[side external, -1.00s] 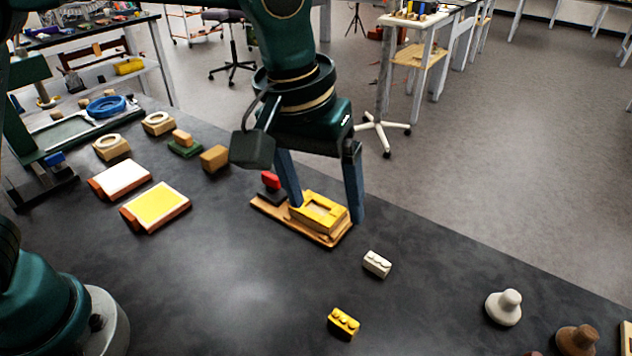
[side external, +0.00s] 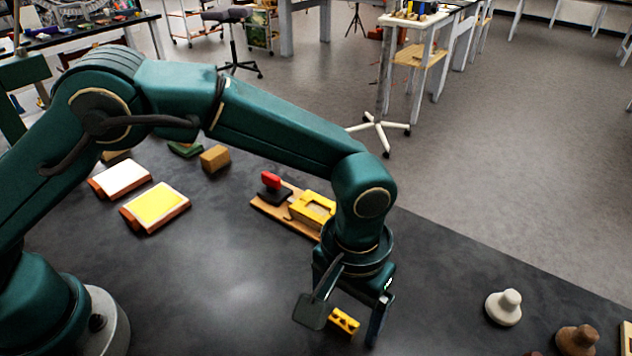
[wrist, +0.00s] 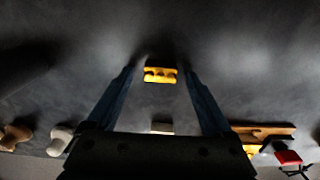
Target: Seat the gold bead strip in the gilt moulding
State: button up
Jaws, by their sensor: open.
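The gold bead strip (side external: 343,321) is a small yellow block with rounded beads, lying on the dark bench. In the wrist view the strip (wrist: 160,75) sits between and just beyond my two fingertips. My gripper (wrist: 160,70) is open and empty, pointing down over the strip; one finger is partly hidden in the side view, and the exact gap to the bench cannot be told. The gilt moulding (side external: 312,207) is a yellow frame with a recess, lying on a wooden board (side external: 270,209) behind my gripper; my wrist covers part of the board.
A red-handled block (side external: 271,181) stands on the board's left end. A white beaded piece (wrist: 162,127) lies close to my gripper, hidden in the side view. Yellow and white pads (side external: 155,205) lie left; pale and brown knobs (side external: 503,307) stand right. The front bench is clear.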

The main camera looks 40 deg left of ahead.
grip_shut()
